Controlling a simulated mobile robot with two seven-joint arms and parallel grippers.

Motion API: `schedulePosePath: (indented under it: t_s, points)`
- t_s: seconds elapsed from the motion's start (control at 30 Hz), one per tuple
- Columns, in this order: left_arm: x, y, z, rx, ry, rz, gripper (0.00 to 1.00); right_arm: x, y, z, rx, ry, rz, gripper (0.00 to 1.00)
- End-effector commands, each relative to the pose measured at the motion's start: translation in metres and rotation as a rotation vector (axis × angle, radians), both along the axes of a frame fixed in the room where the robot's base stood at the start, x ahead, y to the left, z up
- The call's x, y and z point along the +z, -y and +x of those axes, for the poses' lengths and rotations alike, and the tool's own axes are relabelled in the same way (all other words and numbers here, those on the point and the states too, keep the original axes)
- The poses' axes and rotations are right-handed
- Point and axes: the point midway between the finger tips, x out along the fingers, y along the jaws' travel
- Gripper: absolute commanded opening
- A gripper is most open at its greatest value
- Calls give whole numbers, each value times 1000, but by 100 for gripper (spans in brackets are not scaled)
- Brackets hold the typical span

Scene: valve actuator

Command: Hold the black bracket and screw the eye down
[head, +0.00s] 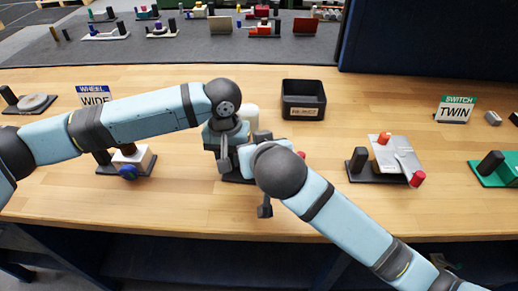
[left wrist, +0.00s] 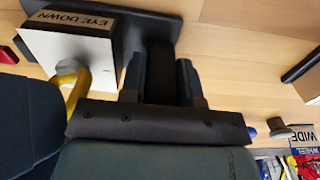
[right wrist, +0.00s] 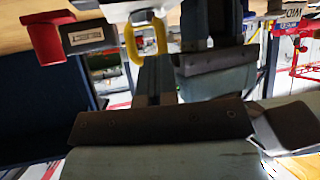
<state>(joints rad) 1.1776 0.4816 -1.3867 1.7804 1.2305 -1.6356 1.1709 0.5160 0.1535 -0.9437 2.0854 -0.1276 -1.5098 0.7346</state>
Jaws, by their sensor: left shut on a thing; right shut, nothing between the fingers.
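The yellow eye (right wrist: 130,42) hangs off the white block (left wrist: 75,50) of the eye unit, whose label reads EYE DOWN. In the head view, the arms mostly hide the unit. The black bracket (left wrist: 164,65) rises beside the block on a black base (left wrist: 140,18). My left gripper (left wrist: 161,65) is shut on this bracket. My right gripper (right wrist: 155,60) is shut and empty, with its tips at the yellow eye. I cannot tell whether they are inside the ring or only beside it.
A black open box (head: 303,112) stands behind the grippers. A unit with a blue knob (head: 128,172) is at left, and a switch unit with red caps (head: 418,179) at right. The table front between them is clear.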

Motion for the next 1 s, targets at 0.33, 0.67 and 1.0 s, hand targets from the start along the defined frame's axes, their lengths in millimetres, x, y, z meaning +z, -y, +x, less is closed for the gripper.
schedulePosePath:
  t_s: [0.33, 0.67, 1.0]
  points:
    - [-3, 0, -2, -3, -5, 1, 0, -5, -7, 6, -220, -5, 4, 0]
    - [-3, 5, -5, -7, -7, -2, 0, -6, -11, 10, -246, -1, 3, 0]
    - [-4, 5, -6, -8, -11, -4, 0, -4, -13, 10, -242, 1, 8, 0]
